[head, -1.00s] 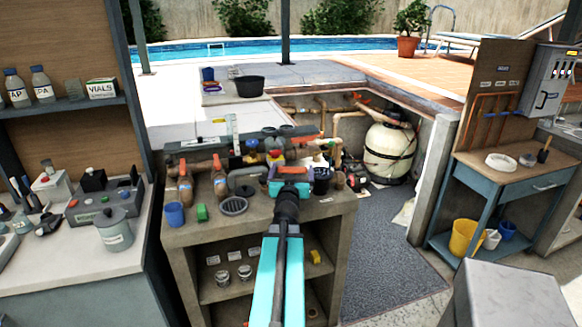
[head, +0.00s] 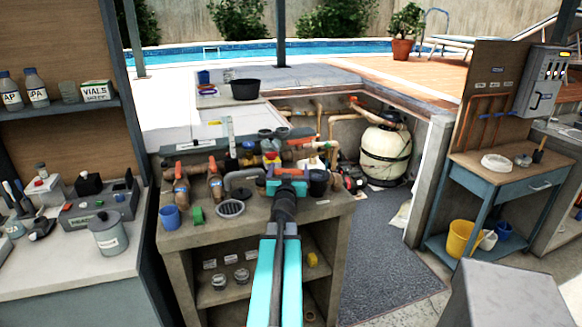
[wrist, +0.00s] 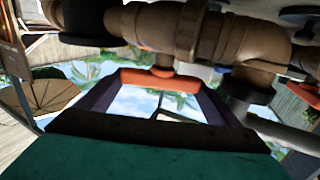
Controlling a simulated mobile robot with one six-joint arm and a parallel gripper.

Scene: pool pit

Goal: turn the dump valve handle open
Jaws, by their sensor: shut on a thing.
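The dump valve handle (wrist: 160,78) is an orange-red bar in the wrist view, joined by a short stem to a brown pipe fitting (wrist: 155,25) above it. My gripper (wrist: 158,92) is shut on the handle, with a dark finger at each end of the bar. In the head view, my turquoise gripper (head: 288,186) is at the back right of the bench, against the pipework. It hides most of the valve there, so the handle's angle is hard to tell.
Two orange-handled brown valves (head: 181,186) stand left on the concrete bench (head: 265,213). A grey drain grate (head: 230,208), blue cup (head: 170,217) and black cup (head: 318,182) are near. Pipes run close behind my gripper. The grey floor mat (head: 385,265) on the right is clear.

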